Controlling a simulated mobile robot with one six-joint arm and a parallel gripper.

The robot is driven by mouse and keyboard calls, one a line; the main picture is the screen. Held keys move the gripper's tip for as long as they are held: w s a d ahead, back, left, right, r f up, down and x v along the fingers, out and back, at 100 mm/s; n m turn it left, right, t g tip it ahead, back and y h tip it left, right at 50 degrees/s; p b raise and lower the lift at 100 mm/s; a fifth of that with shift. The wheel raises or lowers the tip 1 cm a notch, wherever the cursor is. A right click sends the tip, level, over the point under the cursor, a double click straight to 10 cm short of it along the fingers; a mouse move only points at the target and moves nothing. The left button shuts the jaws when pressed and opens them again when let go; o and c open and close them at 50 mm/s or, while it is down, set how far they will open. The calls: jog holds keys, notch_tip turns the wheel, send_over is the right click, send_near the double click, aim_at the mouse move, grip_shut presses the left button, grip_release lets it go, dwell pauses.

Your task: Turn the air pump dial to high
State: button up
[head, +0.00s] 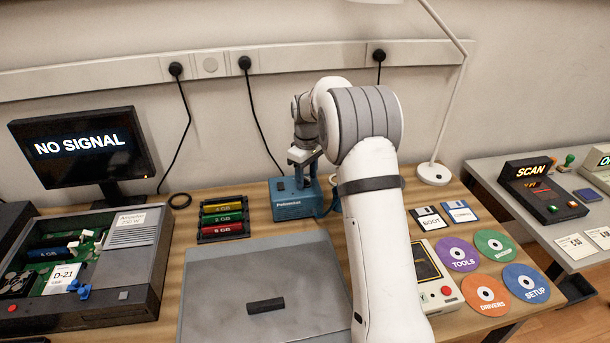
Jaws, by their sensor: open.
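A blue box (289,210) with small white lettering on its front stands at the back of the wooden bench, and looks like the air pump. My gripper (304,178) is open and points down over the right part of the box top. Its fingers are small here, and I cannot tell whether they touch anything. The dial does not show clearly; the fingers may cover it, so its setting cannot be read. My white arm hides part of the bench to the right of the box.
A rack of memory modules (222,218) stands left of the box, and a grey closed case (262,295) lies in front. A monitor (82,150) and an open computer (85,265) are at left. Floppy disks (430,218), labelled discs (486,294) and a lamp (433,174) are at right.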

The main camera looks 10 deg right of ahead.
jog(key=shift+c, duration=0.5)
jog(key=c, duration=0.9)
jog(key=shift+a, duration=0.1)
